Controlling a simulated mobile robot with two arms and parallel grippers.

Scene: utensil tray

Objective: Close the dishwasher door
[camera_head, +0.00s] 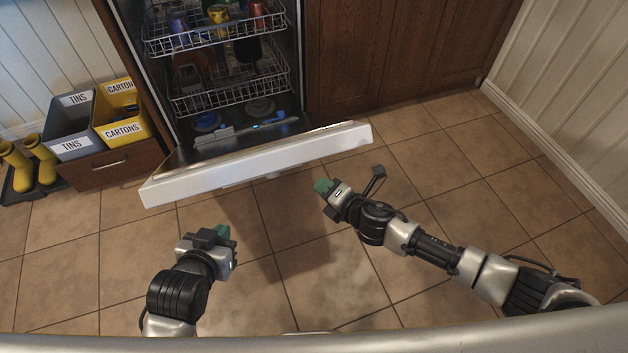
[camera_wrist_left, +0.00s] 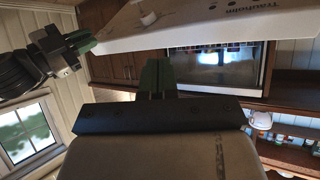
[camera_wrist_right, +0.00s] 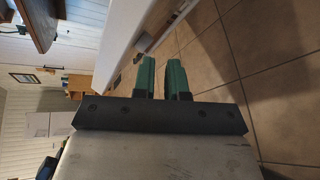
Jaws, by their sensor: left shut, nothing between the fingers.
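The dishwasher door (camera_head: 260,162) is open, tilted down and outward, with its white edge towards me. Its white outer face also shows in the left wrist view (camera_wrist_left: 200,22), with lettering upside down, and at the upper left of the right wrist view (camera_wrist_right: 125,35). My right gripper (camera_head: 322,187) is just below the door edge, right of its middle. Its green fingers (camera_wrist_right: 161,77) have a small empty gap, close beside the door; I cannot tell whether they touch it. My left gripper (camera_head: 223,232) is shut and empty, in front of and below the door's left half.
Two wire racks (camera_head: 225,85) with cups and dishes sit inside the dishwasher. Labelled grey (camera_head: 72,125) and yellow (camera_head: 122,130) bins and yellow boots (camera_head: 42,160) stand at the left. The tiled floor (camera_head: 450,150) at the right is clear.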

